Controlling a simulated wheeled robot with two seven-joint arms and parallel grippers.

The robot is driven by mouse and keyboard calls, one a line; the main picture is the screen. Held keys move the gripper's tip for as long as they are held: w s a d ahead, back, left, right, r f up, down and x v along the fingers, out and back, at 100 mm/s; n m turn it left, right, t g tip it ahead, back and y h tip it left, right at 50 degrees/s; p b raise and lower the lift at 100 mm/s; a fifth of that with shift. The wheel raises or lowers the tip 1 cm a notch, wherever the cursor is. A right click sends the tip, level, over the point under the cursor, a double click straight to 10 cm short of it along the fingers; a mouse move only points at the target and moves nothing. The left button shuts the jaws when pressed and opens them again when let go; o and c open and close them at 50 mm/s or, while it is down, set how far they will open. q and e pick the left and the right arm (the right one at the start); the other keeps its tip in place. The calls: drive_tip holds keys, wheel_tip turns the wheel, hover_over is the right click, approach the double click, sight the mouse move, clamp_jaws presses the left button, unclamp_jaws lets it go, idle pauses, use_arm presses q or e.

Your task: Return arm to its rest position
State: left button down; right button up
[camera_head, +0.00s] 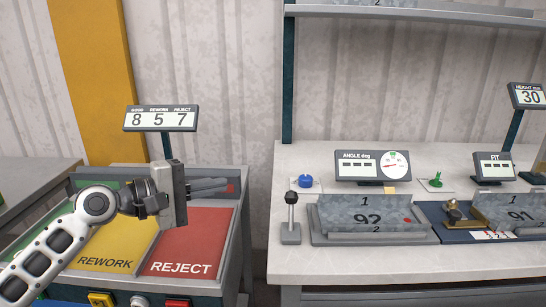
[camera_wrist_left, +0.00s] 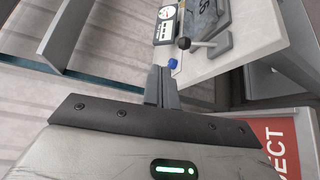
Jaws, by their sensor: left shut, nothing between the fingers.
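My left arm (camera_head: 62,240) comes in from the lower left in the head view, a white and black arm. Its gripper (camera_head: 224,186) hovers in front of the REWORK and REJECT bins and points to the right. Its fingers are shut together with nothing between them. In the left wrist view the shut fingers (camera_wrist_left: 161,88) point up the picture toward the workbench (camera_wrist_left: 255,30), apart from it. My right gripper is in neither view.
The yellow REWORK panel (camera_head: 104,262) and red REJECT panel (camera_head: 181,268) lie below the gripper. A counter sign (camera_head: 161,118) reads 8, 5, 7. On the right bench (camera_head: 340,265) stand a black-knobbed lever (camera_head: 291,212), a blue button (camera_head: 305,181), an angle display (camera_head: 372,165) and metal panels. A gap separates bins and bench.

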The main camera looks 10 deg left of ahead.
use_arm(q)
drive_tip(key=s+d+f+m+y, duration=0.2)
drive_tip(key=s+f+m, duration=0.15)
drive_tip(key=f, duration=0.65)
drive_tip(key=s+d+f+m+y, duration=0.2)
drive_tip(key=s+d+f, duration=0.15)
drive_tip(key=f, duration=0.75)
drive_tip(key=s+d+f+m+y, duration=0.1)
drive_tip(key=s+f+m+y, duration=0.1)
drive_tip(key=s+f+m, duration=0.2)
drive_tip(key=s+d+f+m+g+y, duration=0.1)
drive_tip(key=s+f+m, duration=0.3)
drive_tip(key=s, duration=0.7)
wheel_tip(320, 180, down, 3)
drive_tip(key=shift+s+r+y, duration=0.1)
drive_tip(key=shift+s+y, duration=0.1)
drive_tip(key=shift+y, duration=0.6)
